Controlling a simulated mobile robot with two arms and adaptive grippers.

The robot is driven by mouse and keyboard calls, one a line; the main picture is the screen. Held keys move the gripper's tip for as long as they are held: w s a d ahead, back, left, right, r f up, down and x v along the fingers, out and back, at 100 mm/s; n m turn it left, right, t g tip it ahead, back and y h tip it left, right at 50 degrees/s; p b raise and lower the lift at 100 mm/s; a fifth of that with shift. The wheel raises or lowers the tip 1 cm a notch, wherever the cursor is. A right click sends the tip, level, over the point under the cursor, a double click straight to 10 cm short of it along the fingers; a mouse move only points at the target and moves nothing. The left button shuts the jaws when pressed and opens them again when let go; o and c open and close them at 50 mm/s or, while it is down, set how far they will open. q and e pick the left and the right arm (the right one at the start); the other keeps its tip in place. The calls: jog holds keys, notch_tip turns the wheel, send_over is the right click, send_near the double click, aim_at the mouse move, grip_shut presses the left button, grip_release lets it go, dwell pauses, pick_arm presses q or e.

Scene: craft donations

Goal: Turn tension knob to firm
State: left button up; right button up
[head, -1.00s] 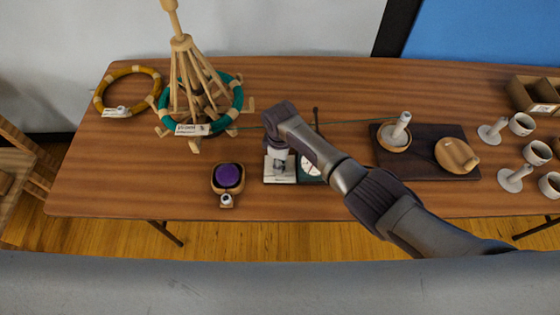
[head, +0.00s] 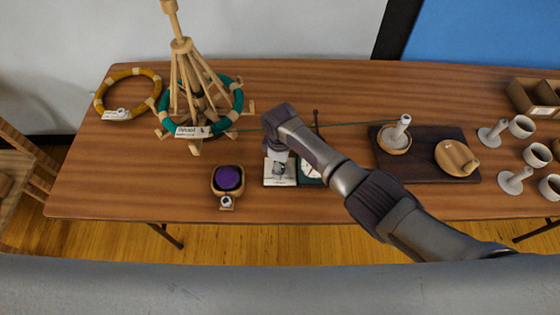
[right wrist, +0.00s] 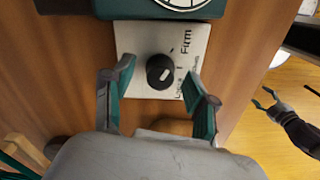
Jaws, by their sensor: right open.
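The tension knob (right wrist: 160,72) is a round black knob with a short white mark, on a pale plate (right wrist: 136,38) lettered "FIRM" and, partly covered, "LOOSE". I cannot tell exactly which way the mark points. The plate (head: 279,180) also shows in the head view; my arm hides the knob there. My right gripper (right wrist: 160,78) is open, its fingers at either side of the knob in the wrist view; I see no contact. In the head view my right gripper (head: 277,152) points down over the plate. My left gripper (right wrist: 264,98) hangs over the floor, fingers apart, in the wrist view.
A green dial device (head: 311,171) adjoins the plate. A wooden yarn swift (head: 182,43) with green yarn stands left, its strand running right to a spool (head: 404,121). A purple yarn ball (head: 228,178) sits in a small holder nearby. The table front is mostly clear.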

notch_tip(320, 180, up, 12)
dwell(0.5)
jog(key=shift+f, duration=0.1)
